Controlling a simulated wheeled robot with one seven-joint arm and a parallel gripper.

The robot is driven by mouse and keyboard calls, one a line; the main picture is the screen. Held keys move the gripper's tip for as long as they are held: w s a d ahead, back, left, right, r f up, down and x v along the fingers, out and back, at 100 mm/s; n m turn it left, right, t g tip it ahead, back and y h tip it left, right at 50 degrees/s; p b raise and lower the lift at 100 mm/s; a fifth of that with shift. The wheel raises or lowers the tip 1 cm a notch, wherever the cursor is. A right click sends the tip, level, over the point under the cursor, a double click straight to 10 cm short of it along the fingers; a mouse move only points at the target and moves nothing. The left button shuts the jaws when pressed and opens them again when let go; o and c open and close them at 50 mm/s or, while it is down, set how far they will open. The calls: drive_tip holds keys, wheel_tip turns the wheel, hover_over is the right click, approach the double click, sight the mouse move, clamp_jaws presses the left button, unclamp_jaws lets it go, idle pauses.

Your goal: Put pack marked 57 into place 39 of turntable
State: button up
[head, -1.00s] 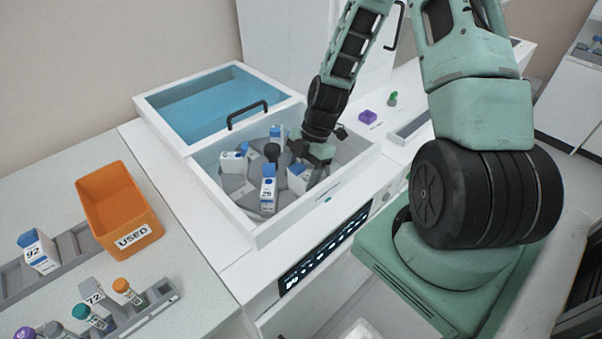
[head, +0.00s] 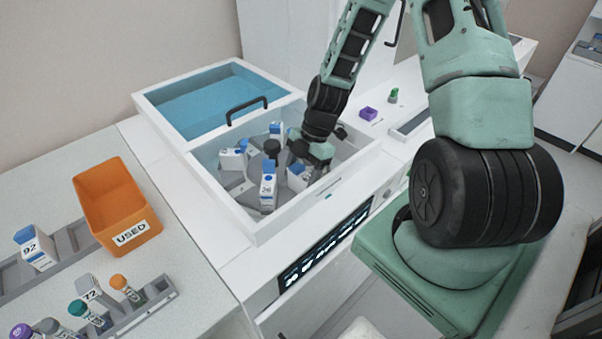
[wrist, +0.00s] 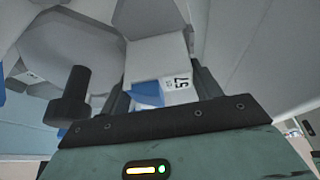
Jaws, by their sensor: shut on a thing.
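The pack marked 57 (wrist: 174,84), white with a blue part, sits between the two dark fingers of my gripper (wrist: 163,92) in the wrist view. The gripper is shut on it. In the head view my gripper (head: 317,155) is low inside the open well, at the right side of the grey turntable (head: 237,187). A blue and white pack (head: 298,177) shows just below it; its number is not readable there. The turntable carries several other packs, one marked 26 (head: 268,188) at the front. I cannot make out place 39.
A dark knob (head: 272,147) stands up at the turntable's middle. White walls (head: 268,232) surround the well, and a blue lid with a black handle (head: 246,112) lies behind. At left are an orange USED bin (head: 120,205), a pack marked 92 (head: 35,248) and a tube rack (head: 150,297).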

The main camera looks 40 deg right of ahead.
drive_tip(key=o, duration=1.2)
drive_tip(key=v, duration=1.7)
drive_tip(key=shift+r+b, duration=0.25)
drive_tip(key=shift+b, duration=0.15)
